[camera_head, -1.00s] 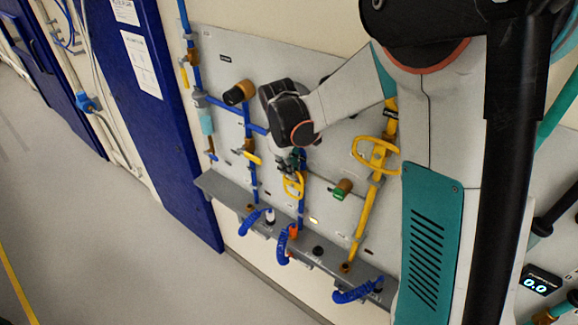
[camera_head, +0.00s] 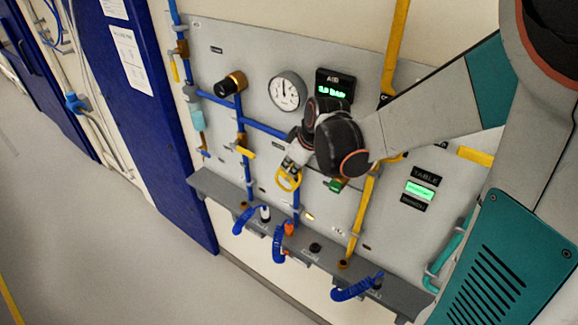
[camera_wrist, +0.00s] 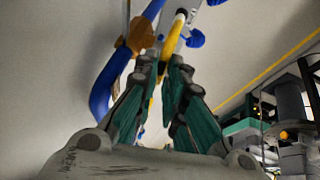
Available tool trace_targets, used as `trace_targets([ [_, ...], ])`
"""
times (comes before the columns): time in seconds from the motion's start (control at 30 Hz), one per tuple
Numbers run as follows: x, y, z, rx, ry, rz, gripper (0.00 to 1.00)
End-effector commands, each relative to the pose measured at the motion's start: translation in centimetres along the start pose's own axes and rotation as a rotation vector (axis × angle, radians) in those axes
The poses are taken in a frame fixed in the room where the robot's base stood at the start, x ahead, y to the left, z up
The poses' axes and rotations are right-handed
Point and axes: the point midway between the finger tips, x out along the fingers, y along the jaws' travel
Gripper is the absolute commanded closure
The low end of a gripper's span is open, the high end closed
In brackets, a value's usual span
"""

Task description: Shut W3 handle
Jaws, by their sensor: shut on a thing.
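A yellow loop-shaped handle (camera_head: 288,181) sits on a blue vertical pipe, low on the grey panel. My gripper (camera_head: 290,166) is at the top of this handle, its fingers partly hidden by my wrist. In the wrist view my gripper (camera_wrist: 167,70) has its teal-sided fingers close together around a yellow bar (camera_wrist: 173,33), which looks like this handle. A blue pipe with a brass fitting (camera_wrist: 141,34) runs beside the fingers. I cannot read a W3 label on the handle.
A round gauge (camera_head: 287,91) and a green-lit display (camera_head: 333,90) are above the gripper. Another yellow handle (camera_head: 245,153) is on the pipe to the left. A grey ledge (camera_head: 222,191) with coiled blue hoses (camera_head: 279,243) runs below. A blue door (camera_head: 150,120) stands left.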

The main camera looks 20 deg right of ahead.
Motion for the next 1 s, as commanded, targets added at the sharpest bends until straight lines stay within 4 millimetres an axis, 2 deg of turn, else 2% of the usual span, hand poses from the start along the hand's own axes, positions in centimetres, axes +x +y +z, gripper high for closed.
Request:
trace_targets([
  [0.27, -0.03, -0.03, 0.68, 0.012, 0.069, 0.007, 1.0],
  [0.67, -0.07, -0.05, 0.69, 0.012, 0.075, 0.006, 1.0],
  [0.7, -0.07, -0.05, 0.69, 0.012, 0.075, 0.006, 0.85],
  [0.77, -0.07, -0.05, 0.69, 0.012, 0.075, 0.006, 0.72],
  [1.0, -0.07, -0.05, 0.64, 0.013, 0.076, 0.006, 0.71],
])
